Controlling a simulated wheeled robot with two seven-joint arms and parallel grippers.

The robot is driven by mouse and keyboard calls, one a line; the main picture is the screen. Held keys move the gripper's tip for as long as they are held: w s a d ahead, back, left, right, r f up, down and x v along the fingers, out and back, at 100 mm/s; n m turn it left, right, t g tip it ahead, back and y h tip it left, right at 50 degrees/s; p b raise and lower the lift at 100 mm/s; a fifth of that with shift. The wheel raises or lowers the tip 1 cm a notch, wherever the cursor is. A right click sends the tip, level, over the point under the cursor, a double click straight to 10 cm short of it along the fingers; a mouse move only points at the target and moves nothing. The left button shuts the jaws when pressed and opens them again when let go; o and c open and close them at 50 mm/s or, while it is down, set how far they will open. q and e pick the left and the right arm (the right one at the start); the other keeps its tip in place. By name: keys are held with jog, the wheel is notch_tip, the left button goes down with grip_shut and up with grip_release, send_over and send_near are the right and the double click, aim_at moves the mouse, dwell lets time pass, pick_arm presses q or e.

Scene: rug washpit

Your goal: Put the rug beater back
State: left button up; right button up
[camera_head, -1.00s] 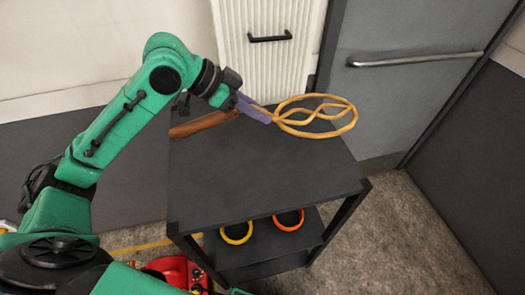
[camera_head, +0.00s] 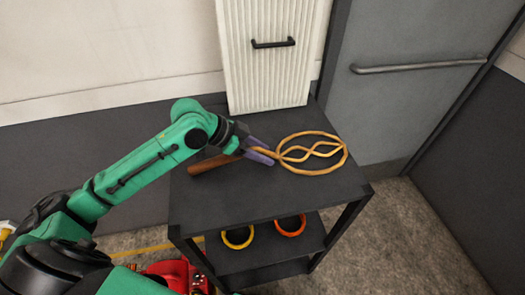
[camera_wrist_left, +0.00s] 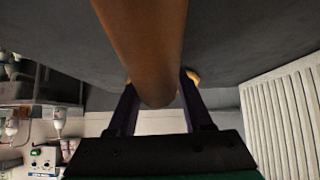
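The rug beater lies across the black cart top (camera_head: 260,195) in the head view. Its looped tan cane head (camera_head: 345,160) is on the right. Its brown handle (camera_head: 215,163) points left, beneath my left wrist. My left gripper (camera_head: 268,153) is low over the cart top, its purple fingers spread on either side of the beater's neck, with a gap showing between them. In the left wrist view the handle (camera_wrist_left: 150,45) runs down between the fingers (camera_wrist_left: 160,85) and hides part of the gap. My right gripper is not in view.
A white ribbed panel with a black handle (camera_head: 265,60) stands behind the cart. A grey door with a bar (camera_head: 420,66) is at right. Yellow (camera_head: 237,238) and orange (camera_head: 290,226) rings sit on the lower shelf. The cart top's front is clear.

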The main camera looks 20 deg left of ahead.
pick_arm(q)
jog(key=shift+r, duration=0.1)
notch_tip(320, 180, up, 8)
jog(key=b, duration=0.2)
send_over(221, 160)
jog(key=w+d, duration=0.1)
jog(key=w, duration=0.1)
jog(key=shift+s+r, duration=0.1)
jog(key=shift+r, duration=0.1)
jog(key=shift+d, duration=0.1)
